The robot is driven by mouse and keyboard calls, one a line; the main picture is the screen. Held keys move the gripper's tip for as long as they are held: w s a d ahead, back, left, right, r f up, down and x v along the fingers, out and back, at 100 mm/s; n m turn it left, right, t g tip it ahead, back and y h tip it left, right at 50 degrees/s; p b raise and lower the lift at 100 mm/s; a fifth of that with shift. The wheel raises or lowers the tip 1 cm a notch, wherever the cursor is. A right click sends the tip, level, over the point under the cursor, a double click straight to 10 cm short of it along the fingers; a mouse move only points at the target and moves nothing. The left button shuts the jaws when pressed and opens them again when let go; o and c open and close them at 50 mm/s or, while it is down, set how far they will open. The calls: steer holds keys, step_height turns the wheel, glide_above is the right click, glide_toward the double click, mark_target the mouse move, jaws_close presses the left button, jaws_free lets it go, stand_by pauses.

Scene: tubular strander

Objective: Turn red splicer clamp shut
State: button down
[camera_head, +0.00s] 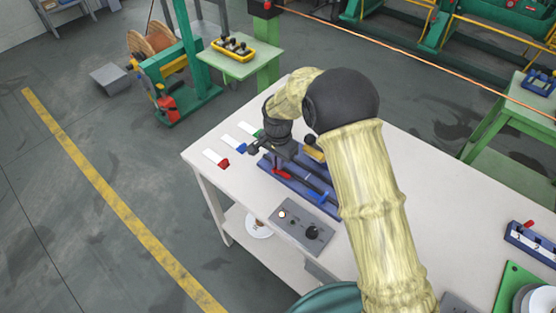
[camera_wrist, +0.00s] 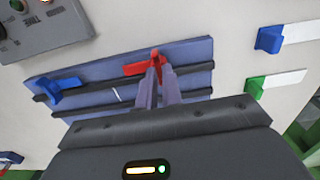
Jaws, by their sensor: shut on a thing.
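The splicer is a blue base plate with dark rails on the table; in the wrist view its plate (camera_wrist: 195,55) fills the upper middle. The red splicer clamp (camera_wrist: 135,70) lies across the far rail, with a red knob at its tip. In the head view the red clamp (camera_head: 282,174) shows at the left part of the splicer. My gripper (camera_wrist: 158,68) is shut on the red clamp, its two fingers close together around the lever near the knob. The fingers partly hide the clamp. The blue clamp (camera_wrist: 62,88) sits apart on the same rails.
A grey control box (camera_head: 302,230) with a knob and lit button stands in front of the splicer. Red (camera_head: 223,163), blue and green holders with white strips lie at the table's left. In the wrist view blue (camera_wrist: 270,39) and green (camera_wrist: 255,87) ones lie right.

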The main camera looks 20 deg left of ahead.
steer(key=n, duration=0.5)
steer(key=shift+a+r+n, duration=0.1)
steer(key=shift+a+n, duration=0.05)
steer(key=shift+n, duration=0.15)
steer(key=n, duration=0.5)
steer(key=shift+a, duration=0.15)
steer(key=n+p, duration=0.1)
steer(key=n, duration=0.6)
steer(key=shift+s+a, duration=0.1)
steer(key=c, duration=1.6)
jaws_free()
steer(key=shift+o, duration=0.2)
